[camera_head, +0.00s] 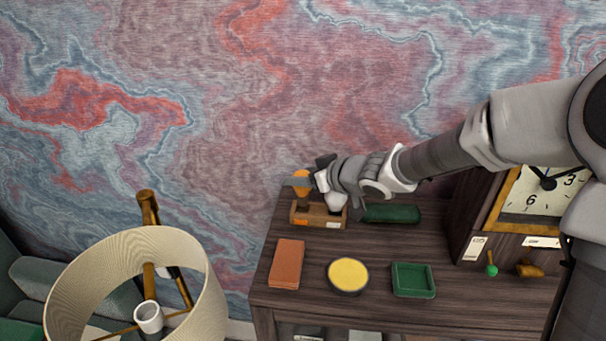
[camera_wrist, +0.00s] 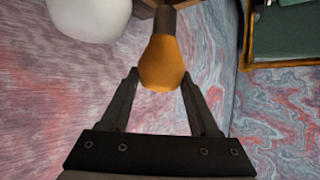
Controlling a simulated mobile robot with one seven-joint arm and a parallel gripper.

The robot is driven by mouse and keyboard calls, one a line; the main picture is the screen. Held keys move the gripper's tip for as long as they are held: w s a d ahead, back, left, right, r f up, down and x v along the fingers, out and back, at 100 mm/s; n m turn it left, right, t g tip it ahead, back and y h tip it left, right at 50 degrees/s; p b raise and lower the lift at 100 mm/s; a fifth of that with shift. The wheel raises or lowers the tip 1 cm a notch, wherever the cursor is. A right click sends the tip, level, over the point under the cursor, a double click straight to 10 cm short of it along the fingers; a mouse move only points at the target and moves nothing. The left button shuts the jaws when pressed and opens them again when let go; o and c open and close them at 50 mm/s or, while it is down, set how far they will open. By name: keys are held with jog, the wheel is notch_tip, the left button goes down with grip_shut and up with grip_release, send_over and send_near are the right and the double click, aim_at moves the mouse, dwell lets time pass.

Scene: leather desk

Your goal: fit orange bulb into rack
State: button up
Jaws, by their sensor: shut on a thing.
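The orange bulb (camera_head: 301,178) is at the left end of the wooden rack (camera_head: 318,218). My gripper (camera_wrist: 160,76) is shut on its rounded glass, which shows between the fingertips in the wrist view (camera_wrist: 160,62). The bulb's dark base (camera_wrist: 164,20) points away from my gripper to a wooden edge at the top of that view. I cannot tell whether the base is in a hole or just above it. A white bulb (camera_head: 335,200) stands at the rack's right end, and shows large in the wrist view (camera_wrist: 90,15).
A dark green case (camera_head: 391,213) lies right of the rack. In front are a brown block (camera_head: 287,264), a round yellow-topped tin (camera_head: 348,275) and a green tray (camera_head: 413,280). A clock (camera_head: 540,200) stands at right. A lamp (camera_head: 140,280) is left of the desk.

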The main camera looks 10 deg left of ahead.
jog(key=shift+f+b, duration=0.95)
jog(key=shift+f, duration=0.45)
jog(key=shift+f, duration=0.1)
jog(key=o, duration=1.4)
jog(key=shift+o, duration=0.2)
notch_tip(320, 180, up, 9)
jog(key=p, duration=1)
